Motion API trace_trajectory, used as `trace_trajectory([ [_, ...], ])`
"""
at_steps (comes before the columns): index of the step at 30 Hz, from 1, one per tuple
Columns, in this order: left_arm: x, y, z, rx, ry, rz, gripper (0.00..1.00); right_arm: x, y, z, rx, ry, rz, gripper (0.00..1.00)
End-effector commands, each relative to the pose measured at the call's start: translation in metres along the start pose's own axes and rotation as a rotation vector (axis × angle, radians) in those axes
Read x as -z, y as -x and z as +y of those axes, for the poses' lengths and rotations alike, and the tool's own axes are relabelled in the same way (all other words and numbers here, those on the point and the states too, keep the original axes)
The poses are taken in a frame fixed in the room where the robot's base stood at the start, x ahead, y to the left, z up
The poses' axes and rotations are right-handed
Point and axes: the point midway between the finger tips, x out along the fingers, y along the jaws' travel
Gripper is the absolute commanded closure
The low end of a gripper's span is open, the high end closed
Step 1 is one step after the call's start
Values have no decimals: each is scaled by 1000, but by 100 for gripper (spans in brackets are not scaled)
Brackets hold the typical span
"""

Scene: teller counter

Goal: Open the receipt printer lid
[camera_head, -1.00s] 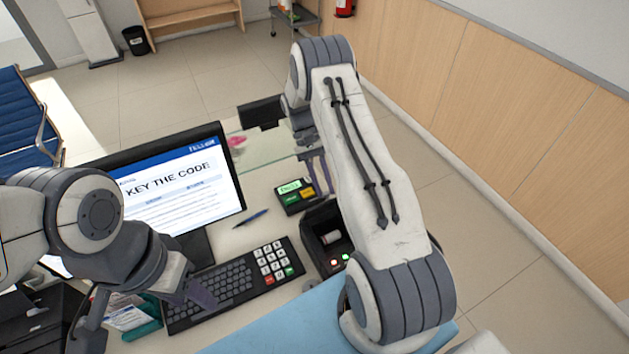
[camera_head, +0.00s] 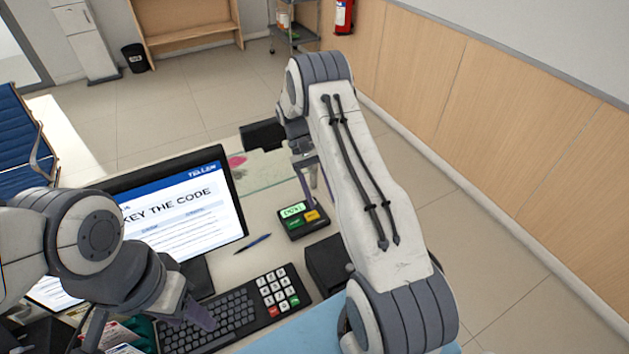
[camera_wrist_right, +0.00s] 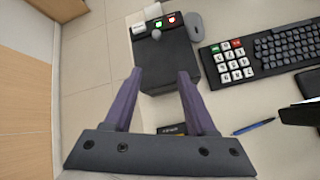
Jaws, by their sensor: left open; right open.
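The receipt printer (camera_head: 325,262) is a black box right of the keyboard, partly hidden by my right arm in the head view. In the right wrist view the printer (camera_wrist_right: 168,62) shows a broad dark panel, red and green lights, a grey knob and a pale roll beside it. I cannot tell the lid's exact angle. My right gripper (camera_wrist_right: 158,80) is open and empty, its fingertips at the printer's near end in that view; contact is unclear. In the head view the right gripper (camera_head: 308,182) is beyond the printer. My left gripper (camera_head: 190,312) is open over the keyboard.
The keyboard (camera_head: 235,310), a blue pen (camera_head: 252,243) and the monitor (camera_head: 185,215) lie to the left. A grey mouse (camera_wrist_right: 196,26) sits beside the printer. A glass panel (camera_head: 265,172) stands at the far edge.

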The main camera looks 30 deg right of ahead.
Motion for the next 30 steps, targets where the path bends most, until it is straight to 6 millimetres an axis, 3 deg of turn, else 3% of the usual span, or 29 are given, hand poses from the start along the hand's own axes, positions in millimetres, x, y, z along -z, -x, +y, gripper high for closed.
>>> trace_trajectory([
  [4, -1, -20, -1, 0, 3, 0, 50, 6, 29, -2, 2, -1, 7, 44],
  [12, -2, -30, -2, 0, 2, 0, 50, 4, 68, -2, 1, 0, 2, 44],
  [19, -2, -32, -2, 0, 2, 0, 50, 3, 80, -2, 1, 0, 1, 44],
  [30, -2, -32, -2, 0, 2, 0, 50, 2, 81, -2, 0, 0, -1, 44],
])
